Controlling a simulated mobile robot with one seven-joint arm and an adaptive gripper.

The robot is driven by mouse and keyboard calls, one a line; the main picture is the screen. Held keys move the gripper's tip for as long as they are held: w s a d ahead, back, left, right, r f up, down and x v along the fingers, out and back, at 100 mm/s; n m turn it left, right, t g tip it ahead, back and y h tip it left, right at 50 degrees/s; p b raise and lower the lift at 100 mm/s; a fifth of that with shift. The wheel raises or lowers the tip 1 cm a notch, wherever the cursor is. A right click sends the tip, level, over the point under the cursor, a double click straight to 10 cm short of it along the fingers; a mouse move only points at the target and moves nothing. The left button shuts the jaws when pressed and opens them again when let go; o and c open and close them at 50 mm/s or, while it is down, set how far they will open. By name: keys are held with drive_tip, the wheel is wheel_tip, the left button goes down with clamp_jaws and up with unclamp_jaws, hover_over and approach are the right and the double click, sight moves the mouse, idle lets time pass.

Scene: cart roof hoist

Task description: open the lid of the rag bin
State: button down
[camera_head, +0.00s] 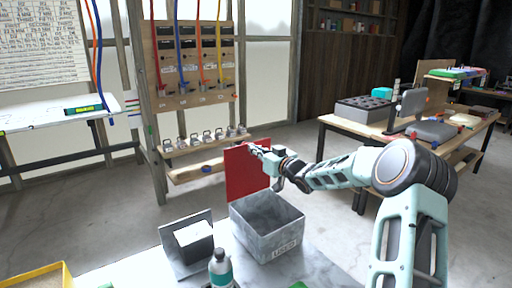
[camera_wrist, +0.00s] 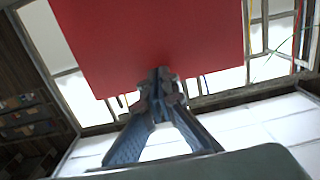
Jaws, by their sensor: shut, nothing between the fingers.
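The rag bin (camera_head: 268,229) is a grey, open-topped box with a label on its front, standing on the table. Its red lid (camera_head: 246,172) stands up, roughly upright, at the bin's back left edge, and the bin's inside shows. My gripper (camera_head: 258,150) is above the bin at the lid's upper right part, with its fingers shut and empty. In the wrist view the red lid (camera_wrist: 150,40) fills the upper middle, and the shut fingertips (camera_wrist: 160,75) are at its lower edge in the picture. I cannot tell whether they touch it.
The grey table (camera_head: 140,268) also carries a dark stand with a white face (camera_head: 193,240), a bottle (camera_head: 220,268) and a yellow-edged tray (camera_head: 38,280). A hose rack (camera_head: 195,65) stands behind. A workbench (camera_head: 345,122) with equipment is at right. Open floor lies between.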

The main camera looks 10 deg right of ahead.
sight(247, 144)
drive_tip(key=shift+w+a+r+g+h+p, duration=0.25)
drive_tip(key=shift+w+p, duration=0.35)
drive_tip(key=shift+p, duration=0.65)
drive_tip(key=shift+w+a+r+g+h+p, duration=0.1)
drive_tip(key=shift+w+a+r+g+p, duration=0.3)
drive_tip(key=shift+p, duration=0.85)
drive_tip(key=shift+w+a+f+p, duration=0.15)
drive_tip(key=shift+w+f+p, duration=0.2)
drive_tip(key=shift+w, duration=0.3)
drive_tip(key=shift+w+a+f+p, duration=0.15)
drive_tip(key=shift+w+f+p, duration=0.15)
drive_tip(key=shift+w, duration=0.3)
drive_tip(key=shift+s, duration=0.1)
